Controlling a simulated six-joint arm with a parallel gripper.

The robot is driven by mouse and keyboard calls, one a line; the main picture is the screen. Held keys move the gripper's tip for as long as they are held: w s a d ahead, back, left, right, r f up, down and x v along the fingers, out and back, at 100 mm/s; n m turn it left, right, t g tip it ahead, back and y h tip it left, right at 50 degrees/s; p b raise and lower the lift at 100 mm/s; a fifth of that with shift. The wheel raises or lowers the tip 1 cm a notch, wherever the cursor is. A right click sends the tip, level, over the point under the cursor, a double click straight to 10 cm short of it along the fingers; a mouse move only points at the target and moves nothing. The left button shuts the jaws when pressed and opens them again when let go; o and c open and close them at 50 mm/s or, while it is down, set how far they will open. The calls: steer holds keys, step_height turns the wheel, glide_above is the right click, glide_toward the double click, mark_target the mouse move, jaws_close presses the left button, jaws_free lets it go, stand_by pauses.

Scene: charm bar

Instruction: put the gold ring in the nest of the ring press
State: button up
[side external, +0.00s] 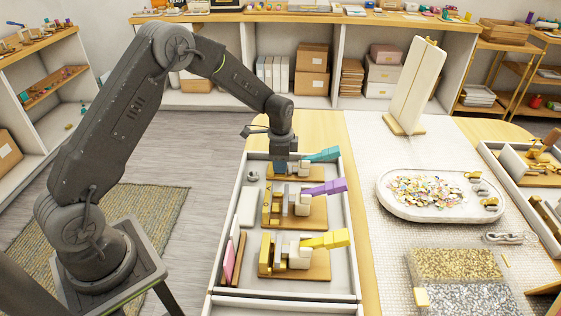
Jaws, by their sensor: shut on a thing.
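Three small presses on wooden bases stand in a row in a white tray (351,240): one with a teal lever (323,155), one with a purple lever (327,187), one with a yellow lever (325,240). I cannot tell from their shapes which is the ring press. My gripper (285,172) points down over the left part of the teal-lever press, at the tray's far end. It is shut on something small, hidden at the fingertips. I cannot make out the gold ring or the nest, and cannot tell whether the fingertips touch the press.
A grey ring-like part (252,177) lies left of the teal-lever press. A white block (247,207) and upright pink panel (233,258) line the tray's left side. Right are a dish of colourful pieces (387,207), a tall cream board (412,85) and a bead box (458,285).

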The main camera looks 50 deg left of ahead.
steer(key=o, duration=0.9)
step_height(320, 180, up, 14)
steer(key=shift+f, duration=0.1)
stand_by(0.4)
steer(key=s+d+r+n+t, duration=0.1)
steer(key=s+d+r+n, duration=0.15)
steer(key=s+r, duration=0.4)
steer(key=s+d+r+n+t, duration=0.1)
steer(key=s+d+n, duration=0.1)
steer(key=s, duration=0.5)
steer(key=s+d+r+n+t, duration=0.2)
steer(key=s, duration=0.6)
steer(key=s+d+r+n+t, duration=0.1)
steer(key=s+d+n, duration=0.1)
steer(key=s, duration=0.5)
steer(key=shift+s+d+r+n+t, duration=0.15)
steer(key=shift+r+n+t, duration=0.1)
steer(key=shift+n+t, duration=0.1)
